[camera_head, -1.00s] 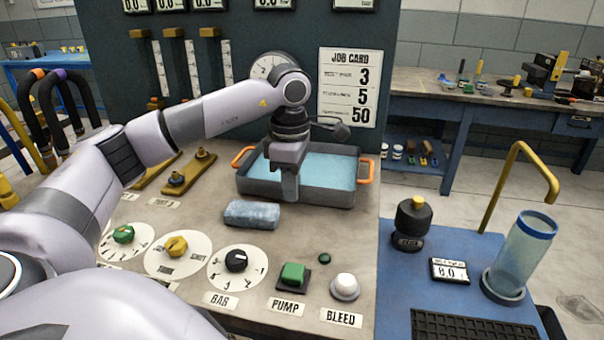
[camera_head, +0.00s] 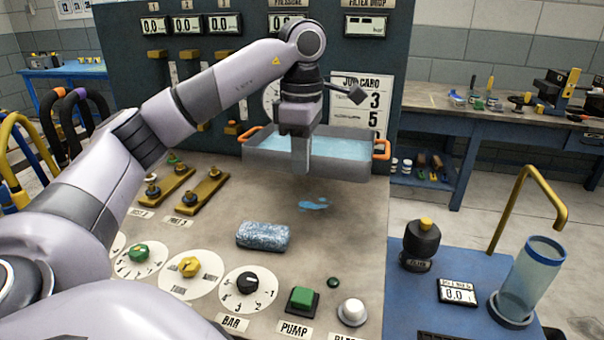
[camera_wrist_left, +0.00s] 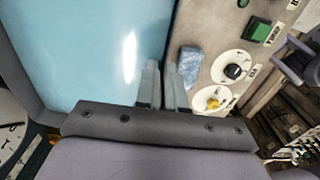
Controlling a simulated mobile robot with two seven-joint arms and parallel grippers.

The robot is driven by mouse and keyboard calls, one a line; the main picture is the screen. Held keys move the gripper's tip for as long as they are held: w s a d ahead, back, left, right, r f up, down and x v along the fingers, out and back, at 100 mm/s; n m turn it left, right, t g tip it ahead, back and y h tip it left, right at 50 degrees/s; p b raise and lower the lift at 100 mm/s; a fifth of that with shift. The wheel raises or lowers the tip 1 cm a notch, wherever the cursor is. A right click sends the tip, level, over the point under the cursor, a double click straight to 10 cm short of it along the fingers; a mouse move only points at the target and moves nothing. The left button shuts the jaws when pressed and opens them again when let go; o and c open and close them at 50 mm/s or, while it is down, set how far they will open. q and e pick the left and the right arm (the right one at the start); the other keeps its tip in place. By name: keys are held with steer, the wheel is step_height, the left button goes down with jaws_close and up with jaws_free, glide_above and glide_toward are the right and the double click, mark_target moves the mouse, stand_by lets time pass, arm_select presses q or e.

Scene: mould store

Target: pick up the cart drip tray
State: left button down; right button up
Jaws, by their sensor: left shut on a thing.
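The drip tray (camera_head: 345,164) is a grey rectangular pan with orange end handles and light blue liquid inside. It looks raised above the grey cart top. My left gripper (camera_head: 301,168) points down at its near wall and is shut on that wall. The left wrist view shows the fingers (camera_wrist_left: 166,78) on either side of the tray's edge, with the liquid surface (camera_wrist_left: 95,50) to the left. My right gripper is in neither view.
A small blue puddle (camera_head: 314,204) and a blue cloth-like block (camera_head: 262,236) lie on the cart top. Dials, a green pump button (camera_head: 301,298) and brass valve bars (camera_head: 203,193) surround them. A job card (camera_head: 364,100) hangs behind the tray. A clear cylinder (camera_head: 530,280) stands right.

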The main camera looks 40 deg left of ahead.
arm_select(q)
step_height(320, 180, up, 9)
steer(key=p, duration=0.4)
steer(key=shift+f, duration=0.1)
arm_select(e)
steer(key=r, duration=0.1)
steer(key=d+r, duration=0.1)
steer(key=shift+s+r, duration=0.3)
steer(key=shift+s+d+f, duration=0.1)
